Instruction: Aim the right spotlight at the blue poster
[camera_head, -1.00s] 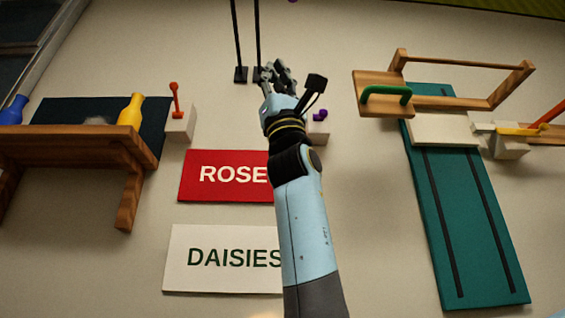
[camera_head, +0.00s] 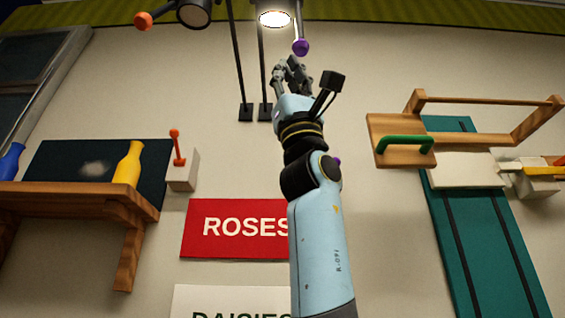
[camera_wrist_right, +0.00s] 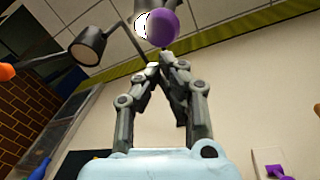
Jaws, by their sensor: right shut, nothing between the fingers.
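The right spotlight (camera_head: 274,17) is lit, at the top of the head view, with a purple ball knob (camera_head: 301,47) at its lower right. In the right wrist view the knob (camera_wrist_right: 163,28) covers part of the lit lamp. My right gripper (camera_head: 288,66) is shut and empty, just below the knob. In the wrist view its fingertips (camera_wrist_right: 168,66) show just below the ball; I cannot tell whether they touch it. The blue poster is not visible. My left gripper is not in view.
The left spotlight (camera_head: 194,12) is dark and has an orange knob (camera_head: 142,21). Red ROSES (camera_head: 215,228) and white DAISIES (camera_head: 190,300) posters show below. A wooden bench (camera_head: 80,197) with bottles stands left. A wooden frame (camera_head: 420,97) and teal board (camera_head: 465,215) are right.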

